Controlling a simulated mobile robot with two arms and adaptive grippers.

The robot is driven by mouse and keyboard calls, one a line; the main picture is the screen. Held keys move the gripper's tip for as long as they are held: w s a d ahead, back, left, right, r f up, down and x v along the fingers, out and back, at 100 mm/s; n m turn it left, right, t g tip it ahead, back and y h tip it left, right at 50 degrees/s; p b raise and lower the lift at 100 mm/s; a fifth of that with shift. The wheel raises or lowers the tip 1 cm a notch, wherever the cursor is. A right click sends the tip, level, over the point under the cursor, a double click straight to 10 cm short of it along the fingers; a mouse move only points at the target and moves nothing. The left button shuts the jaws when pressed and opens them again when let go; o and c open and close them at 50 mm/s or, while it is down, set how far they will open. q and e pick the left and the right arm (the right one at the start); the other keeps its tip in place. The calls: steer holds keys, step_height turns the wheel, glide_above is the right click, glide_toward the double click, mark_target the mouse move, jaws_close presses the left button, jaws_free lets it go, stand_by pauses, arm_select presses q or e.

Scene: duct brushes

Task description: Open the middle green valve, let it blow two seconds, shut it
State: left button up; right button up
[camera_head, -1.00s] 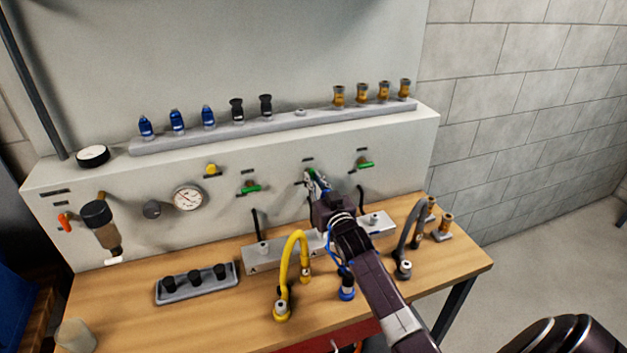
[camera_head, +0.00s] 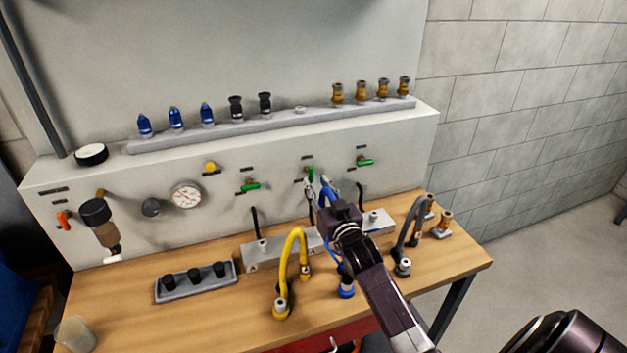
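The middle green valve (camera_head: 310,172) is on the pale panel, between a left green valve (camera_head: 250,186) and a right green valve (camera_head: 364,162). Its green handle looks upright, pointing down the panel, while the handles of the other two lie roughly sideways. My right gripper (camera_head: 319,187) is just below and to the right of the middle handle, close to the panel. It seems clear of the handle, though the depth is hard to judge. I see it from behind, and its finger gap is too small to read. My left gripper is out of view.
A yellow hose (camera_head: 288,265), a grey hose (camera_head: 409,235) and a blue-ended hose (camera_head: 346,288) stand on the wooden bench near my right arm. A gauge (camera_head: 186,196) is on the panel. A rail (camera_head: 185,137) with several fittings runs along the panel's top.

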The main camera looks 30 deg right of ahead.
steer(key=shift+v, duration=1.8)
